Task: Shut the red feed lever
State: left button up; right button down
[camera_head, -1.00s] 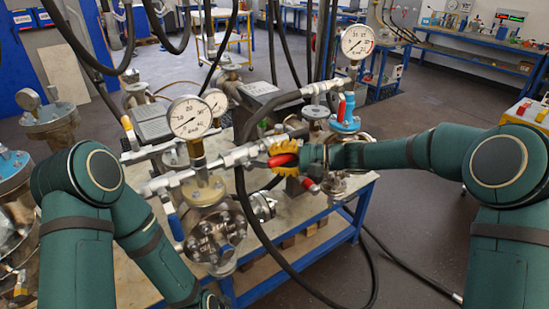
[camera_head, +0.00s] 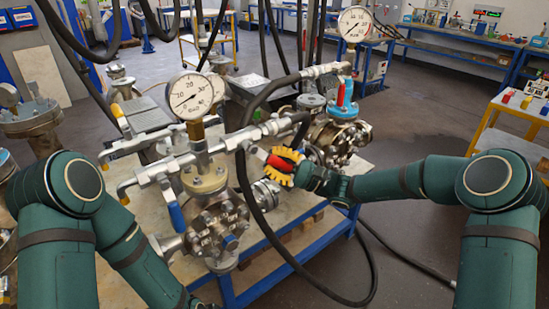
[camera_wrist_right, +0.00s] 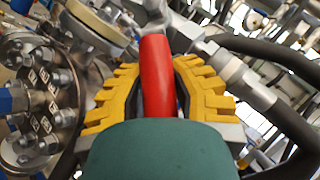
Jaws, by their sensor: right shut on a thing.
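The red feed lever (camera_head: 279,162) is a red handle by the pipework between the two gauge-topped vessels. My right gripper (camera_head: 283,165), with yellow toothed fingers, is shut around it, just below the silver pipe. In the right wrist view the red lever (camera_wrist_right: 158,75) runs up between the two yellow fingers (camera_wrist_right: 159,88), its far end close to a metal fitting. The lever's pivot is hidden in both views. My left arm shows at lower left in the head view, but its gripper is out of frame.
A front vessel (camera_head: 218,222) carries a dial gauge (camera_head: 190,97) and a blue lever (camera_head: 176,217). Another red lever (camera_head: 341,93) stands upright by the right gauge. A black hose (camera_head: 256,222) loops close to the gripper.

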jog(key=s+a+f+m+t+h+p, duration=0.1)
jog(key=a+m+t+p, duration=0.1)
jog(key=m+t, duration=0.5)
jog(key=s+a+f+m+t+h+p, duration=0.1)
jog(key=s+a+m+t+p, duration=0.1)
jog(key=m+t, duration=0.4)
jog(key=shift+s+a+f+m+t+p, duration=0.35)
jog(key=shift+m+p, duration=0.4)
jog(key=shift+m, duration=0.95)
jog(key=shift+w+t+h, duration=0.1)
jog(key=shift+t+h, duration=0.15)
jog(key=shift+h, duration=0.05)
jog(key=c, duration=0.7)
grip_release()
jog(key=shift+d+r, duration=0.15)
jog(key=shift+c, duration=0.2)
jog(key=v, duration=1.2)
